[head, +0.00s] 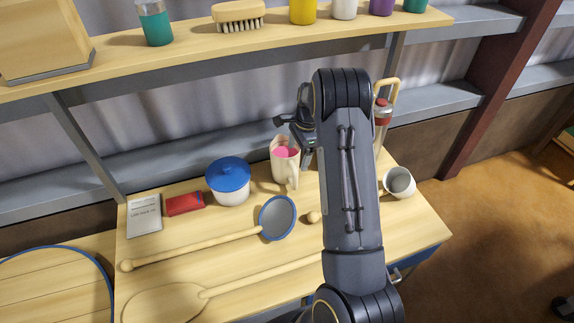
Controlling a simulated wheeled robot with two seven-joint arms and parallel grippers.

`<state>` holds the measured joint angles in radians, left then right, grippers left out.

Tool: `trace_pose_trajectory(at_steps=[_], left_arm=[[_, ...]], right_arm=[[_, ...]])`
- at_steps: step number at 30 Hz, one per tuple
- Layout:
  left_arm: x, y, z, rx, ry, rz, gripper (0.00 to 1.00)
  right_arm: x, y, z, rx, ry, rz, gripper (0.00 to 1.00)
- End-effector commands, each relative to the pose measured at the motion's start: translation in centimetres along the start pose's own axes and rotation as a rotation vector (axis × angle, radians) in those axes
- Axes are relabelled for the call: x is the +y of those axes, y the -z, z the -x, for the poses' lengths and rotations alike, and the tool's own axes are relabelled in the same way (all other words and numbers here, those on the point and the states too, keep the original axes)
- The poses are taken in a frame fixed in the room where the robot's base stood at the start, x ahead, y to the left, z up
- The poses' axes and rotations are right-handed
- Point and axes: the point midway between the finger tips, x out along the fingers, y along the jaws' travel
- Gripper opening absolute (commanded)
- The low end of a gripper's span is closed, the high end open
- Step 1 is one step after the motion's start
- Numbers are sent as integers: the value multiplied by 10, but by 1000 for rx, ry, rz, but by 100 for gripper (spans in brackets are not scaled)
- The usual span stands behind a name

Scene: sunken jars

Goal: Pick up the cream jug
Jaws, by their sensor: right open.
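The cream jug (280,167) stands upright towards the back of the wooden table, with something pink inside its mouth. Its handle points to the front right. My right gripper (297,127) is open, just above and to the right of the jug's rim. The gripper is small in the view and partly hidden by my own arm. I cannot tell whether it touches the jug. My left gripper is not in view.
A blue-rimmed strainer (277,218) lies in front. A red-banded bottle (383,113) and a pale cup (399,182) are at the right. A shelf (200,48) with jars and a brush runs above.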

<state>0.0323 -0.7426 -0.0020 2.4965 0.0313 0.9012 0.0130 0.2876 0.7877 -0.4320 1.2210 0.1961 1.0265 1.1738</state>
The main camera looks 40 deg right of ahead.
Motion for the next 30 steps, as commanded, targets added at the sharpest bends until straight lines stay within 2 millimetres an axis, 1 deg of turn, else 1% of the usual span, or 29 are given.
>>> trace_pose_trajectory(at_steps=[1,7,11,16,19,22,28,29,30], left_arm=[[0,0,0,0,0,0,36],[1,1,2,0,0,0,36],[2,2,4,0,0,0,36],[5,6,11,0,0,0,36],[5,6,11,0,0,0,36],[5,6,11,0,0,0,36],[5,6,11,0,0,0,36],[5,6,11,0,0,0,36],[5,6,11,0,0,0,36]], right_arm=[[-2,3,-8,7,-7,-15,88],[-3,5,-30,12,-13,-32,88],[-3,3,-44,12,-14,-31,88],[-2,-2,-70,11,-15,-29,88],[-2,-1,-82,12,-13,-29,88],[-2,-1,-88,11,-11,-29,88],[-3,-1,-89,11,-10,-29,88],[-3,-1,-89,11,-10,-29,87],[-3,-1,-89,11,-10,-28,82]])
